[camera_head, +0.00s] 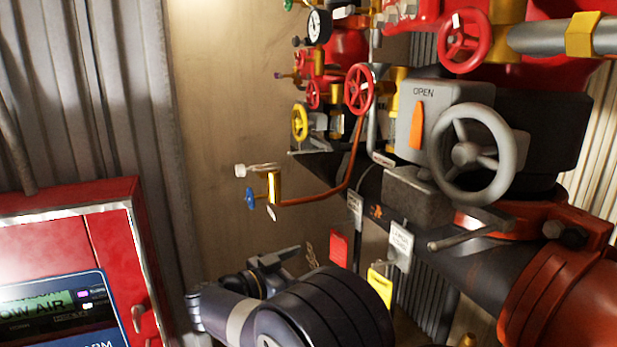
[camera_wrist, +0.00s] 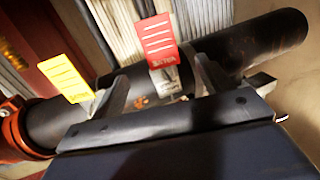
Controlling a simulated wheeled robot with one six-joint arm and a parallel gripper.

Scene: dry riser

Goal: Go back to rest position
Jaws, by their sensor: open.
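My gripper (camera_head: 290,258) is in the lower middle of the head view, at the end of my dark arm, in front of and left of the hanging tags. In the wrist view my gripper (camera_wrist: 165,88) shows two grey fingers spread apart. A red tag (camera_wrist: 158,40) and a black pipe (camera_wrist: 272,40) show beyond them, with nothing seen held. Whether the fingers touch the pipe or tags I cannot tell.
A grey handwheel (camera_head: 472,155) and an "OPEN" valve box (camera_head: 425,110) stand at right. A red tag (camera_head: 339,249), white tag (camera_head: 400,246) and yellow tag (camera_head: 380,290) hang near my arm. A red alarm panel (camera_head: 100,235) is at lower left. The beige wall (camera_head: 215,110) is bare.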

